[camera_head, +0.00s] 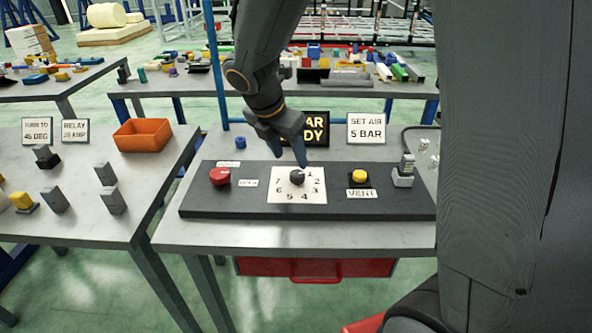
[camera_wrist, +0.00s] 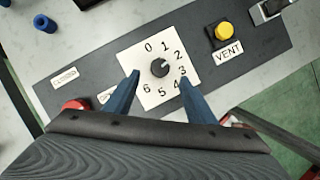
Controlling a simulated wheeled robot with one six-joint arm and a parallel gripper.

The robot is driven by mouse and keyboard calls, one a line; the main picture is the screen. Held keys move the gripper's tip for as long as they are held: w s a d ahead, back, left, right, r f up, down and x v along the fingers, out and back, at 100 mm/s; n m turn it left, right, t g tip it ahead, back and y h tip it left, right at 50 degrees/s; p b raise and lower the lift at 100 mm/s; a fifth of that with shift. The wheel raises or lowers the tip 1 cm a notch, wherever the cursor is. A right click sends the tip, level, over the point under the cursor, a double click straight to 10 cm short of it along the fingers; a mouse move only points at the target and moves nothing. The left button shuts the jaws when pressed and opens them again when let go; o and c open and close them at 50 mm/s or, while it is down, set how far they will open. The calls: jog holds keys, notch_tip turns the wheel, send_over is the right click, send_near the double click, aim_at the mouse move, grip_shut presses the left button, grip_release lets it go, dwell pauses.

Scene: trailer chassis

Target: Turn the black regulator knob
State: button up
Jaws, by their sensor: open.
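My gripper (camera_head: 288,160) hangs over the panel just behind the knob in the head view. In the wrist view my gripper (camera_wrist: 158,88) is open, its two blue fingers on either side of the dial plate. Nothing is between the fingers; whether they touch the plate cannot be told.
On the panel are a red button (camera_head: 220,176), a yellow VENT button (camera_head: 359,175) and a grey switch (camera_head: 403,172). Behind it stand a black sign (camera_head: 318,130) and a SET AIR 5 BAR sign (camera_head: 366,128). An orange bin (camera_head: 142,135) is on the left table.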

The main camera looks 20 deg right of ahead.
aim_at(297, 174)
jog(key=x, duration=0.7)
jog(key=shift+d+f, duration=0.1)
jog(key=shift+f, duration=0.05)
jog(key=c, duration=1)
jog(key=shift+c, duration=0.2)
